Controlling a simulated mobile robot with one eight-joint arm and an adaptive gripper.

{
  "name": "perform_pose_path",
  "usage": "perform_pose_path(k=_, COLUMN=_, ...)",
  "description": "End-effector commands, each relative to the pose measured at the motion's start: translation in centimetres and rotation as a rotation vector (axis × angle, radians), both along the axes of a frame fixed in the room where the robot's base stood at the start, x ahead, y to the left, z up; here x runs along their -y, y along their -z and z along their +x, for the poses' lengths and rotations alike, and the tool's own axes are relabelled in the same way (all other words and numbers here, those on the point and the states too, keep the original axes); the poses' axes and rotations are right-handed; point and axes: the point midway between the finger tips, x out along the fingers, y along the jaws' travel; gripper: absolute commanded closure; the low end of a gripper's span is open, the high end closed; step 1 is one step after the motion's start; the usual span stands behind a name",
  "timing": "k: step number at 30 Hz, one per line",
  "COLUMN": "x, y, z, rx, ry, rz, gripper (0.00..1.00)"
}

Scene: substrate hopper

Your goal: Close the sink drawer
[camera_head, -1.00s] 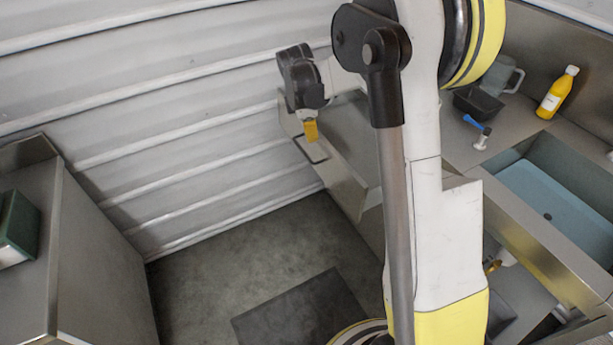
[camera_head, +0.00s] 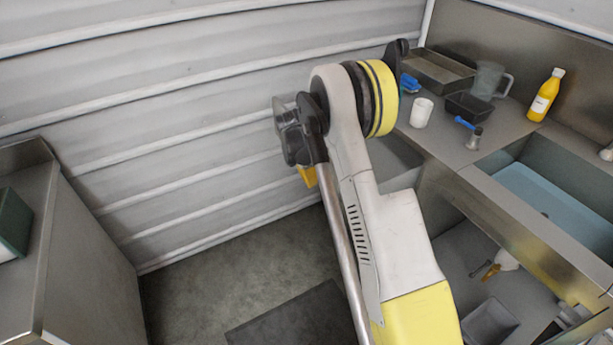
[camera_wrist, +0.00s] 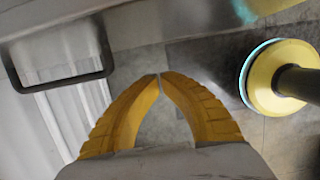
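The sink drawer (camera_head: 398,160) is mostly hidden behind my arm in the head view. A grey part of it shows at the left end of the sink counter; how far out it stands cannot be told. In the wrist view, a metal front (camera_wrist: 60,40) with a dark bar handle (camera_wrist: 58,84) lies at the upper left, apart from my fingers. My gripper (camera_head: 307,177) hangs by the wall with yellow fingers pointing down. In the wrist view its fingertips (camera_wrist: 160,76) nearly meet, with nothing between them.
The counter holds a tray (camera_head: 437,72), white cup (camera_head: 421,112), dark container (camera_head: 468,106), clear jug (camera_head: 488,80) and yellow bottle (camera_head: 545,96) near the basin (camera_head: 545,195). A cabinet (camera_head: 85,250) stands left.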

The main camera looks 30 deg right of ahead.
Motion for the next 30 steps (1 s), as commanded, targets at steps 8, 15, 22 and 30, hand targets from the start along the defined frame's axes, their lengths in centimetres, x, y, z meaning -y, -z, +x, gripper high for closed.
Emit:
perform_pose_path(k=8, x=3.8, y=1.1, z=0.1, rx=0.001, ry=0.002, rz=0.0, gripper=1.0)
perform_pose_path(k=15, x=4.2, y=0.8, z=0.1, rx=0.001, ry=0.0, rz=0.0, gripper=1.0)
perform_pose_path(k=22, x=4.5, y=0.8, z=0.1, rx=0.001, ry=0.001, rz=0.0, gripper=1.0)
perform_pose_path(k=30, x=8.5, y=0.8, z=0.2, rx=0.001, ry=0.006, rz=-0.001, gripper=1.0)
